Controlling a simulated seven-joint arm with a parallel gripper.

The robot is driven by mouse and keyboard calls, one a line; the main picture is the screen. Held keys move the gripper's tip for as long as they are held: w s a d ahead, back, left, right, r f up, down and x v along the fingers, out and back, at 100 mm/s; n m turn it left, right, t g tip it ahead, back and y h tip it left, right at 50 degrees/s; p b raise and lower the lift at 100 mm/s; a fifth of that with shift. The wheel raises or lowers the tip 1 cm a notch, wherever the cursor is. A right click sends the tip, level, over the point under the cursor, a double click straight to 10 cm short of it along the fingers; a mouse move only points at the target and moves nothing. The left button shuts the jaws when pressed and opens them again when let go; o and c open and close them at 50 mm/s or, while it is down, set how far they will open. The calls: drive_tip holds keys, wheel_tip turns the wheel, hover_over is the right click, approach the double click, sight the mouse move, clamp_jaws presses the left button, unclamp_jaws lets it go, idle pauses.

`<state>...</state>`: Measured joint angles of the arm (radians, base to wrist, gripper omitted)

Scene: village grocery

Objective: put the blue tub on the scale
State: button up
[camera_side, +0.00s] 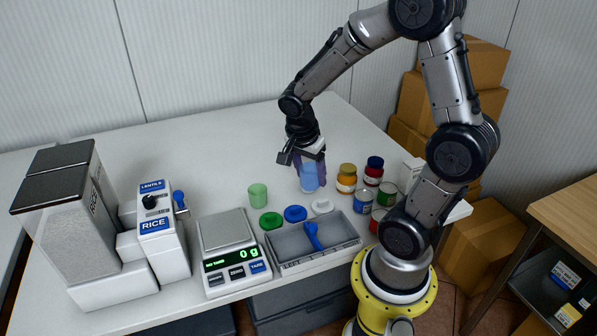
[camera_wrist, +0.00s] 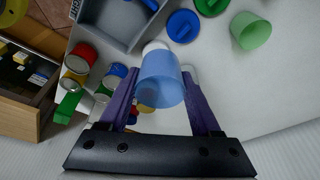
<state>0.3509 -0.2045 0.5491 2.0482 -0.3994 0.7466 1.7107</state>
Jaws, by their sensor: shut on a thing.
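The translucent blue tub (camera_side: 309,178) is upright at the back middle of the table in the side view. My gripper (camera_side: 309,168) is shut on it from above and behind. In the wrist view the blue tub (camera_wrist: 161,80) sits between the purple fingers of my gripper (camera_wrist: 162,100). I cannot tell whether the tub touches the table. The scale (camera_side: 224,232) stands at the front left of the tub, its plate bare and its display reading 0 g.
A grey tray (camera_side: 338,233) holds a blue scoop (camera_side: 313,236). Several jars and cans stand right. A rice dispenser (camera_side: 75,215) stands left.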

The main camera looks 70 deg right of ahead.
drive_tip(key=shift+s+a+r, duration=0.4)
drive_tip(key=shift+s+a, duration=0.05)
drive_tip(key=shift+s, duration=0.3)
drive_tip(key=shift+s+r, duration=0.1)
drive_tip(key=shift+r, duration=0.1)
drive_tip(key=w+a+r+n, duration=0.1)
drive_tip(key=w+a, duration=0.3)
drive_tip(key=w, duration=0.4)
drive_tip(key=w+a+n, duration=0.2)
drive_tip(key=w+a, duration=0.2)
drive_tip(key=w, duration=0.4)
drive_tip(key=shift+n+t, duration=0.6)
drive_tip(key=shift+w+a+f, duration=0.4)
drive_tip(key=shift+a+f, duration=0.65)
drive_tip(key=shift+f, duration=0.4)
drive_tip(key=shift+w+a+f, duration=0.4)
drive_tip(key=shift+a+f, duration=0.6)
drive_tip(key=shift+f, duration=0.45)
drive_tip(key=shift+w+a+f, duration=0.4)
drive_tip(key=shift+a+f, duration=0.65)
drive_tip(key=shift+f, duration=0.4)
drive_tip(key=shift+f, duration=0.45)
drive_tip(key=o, duration=1.4)
